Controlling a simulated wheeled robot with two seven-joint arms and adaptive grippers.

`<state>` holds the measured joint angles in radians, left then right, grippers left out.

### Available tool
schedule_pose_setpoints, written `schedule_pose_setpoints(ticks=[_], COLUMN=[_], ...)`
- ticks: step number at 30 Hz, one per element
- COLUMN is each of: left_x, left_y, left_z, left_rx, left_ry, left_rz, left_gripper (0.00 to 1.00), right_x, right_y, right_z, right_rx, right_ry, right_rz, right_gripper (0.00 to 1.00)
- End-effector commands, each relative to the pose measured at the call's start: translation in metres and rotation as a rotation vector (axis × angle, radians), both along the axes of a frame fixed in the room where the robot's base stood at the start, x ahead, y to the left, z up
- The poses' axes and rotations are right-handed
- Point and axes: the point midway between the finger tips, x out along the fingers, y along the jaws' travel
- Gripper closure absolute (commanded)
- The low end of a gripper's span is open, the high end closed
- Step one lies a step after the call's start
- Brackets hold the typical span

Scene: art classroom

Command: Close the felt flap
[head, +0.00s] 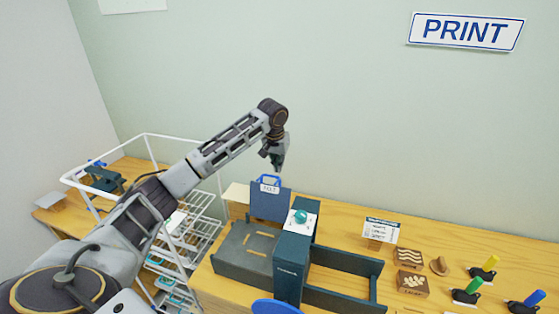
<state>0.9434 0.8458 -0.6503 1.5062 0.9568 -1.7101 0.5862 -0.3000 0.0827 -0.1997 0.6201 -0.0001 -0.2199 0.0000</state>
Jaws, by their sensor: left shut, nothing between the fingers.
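The felt flap (270,208) is a dark blue panel standing upright at the back of a press on the wooden table. It has a bright blue handle on top and a white label that looks like "FELT". The press bed (232,263) in front of it is dark grey with tan marks and lies uncovered. My left gripper (277,165) is shut and empty, pointing down just above the flap's handle; it appears apart from it, though the depth is hard to judge. My right gripper is out of view.
A dark column (290,272) with a teal knob (300,216) stands right of the bed, beside a low dark tray (345,295). A white wire rack (195,228) stands at left. Printing blocks (412,284), colored-handled tools (466,291) and a small sign (380,230) occupy the right side.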

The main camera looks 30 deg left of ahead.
Motion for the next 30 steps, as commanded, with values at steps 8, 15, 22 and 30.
schedule_pose_setpoints(ticks=[8,15,22,30], left_x=[-0.017,-0.024,-0.024,-0.024], left_y=[-0.003,-0.006,-0.006,-0.005], left_z=[0.002,0.002,0.002,0.002], left_rx=[0.002,0.0,0.0,0.002], left_ry=[0.001,0.001,0.001,-0.005], left_rz=[0.001,0.001,0.0,0.0], left_gripper=[1.0,1.0,1.0,1.0], right_x=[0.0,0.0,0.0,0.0], right_y=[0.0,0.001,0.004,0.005], right_z=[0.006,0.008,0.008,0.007], right_rx=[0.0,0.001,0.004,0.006], right_ry=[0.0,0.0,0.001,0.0], right_rz=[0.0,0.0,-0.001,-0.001], right_gripper=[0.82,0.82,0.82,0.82])
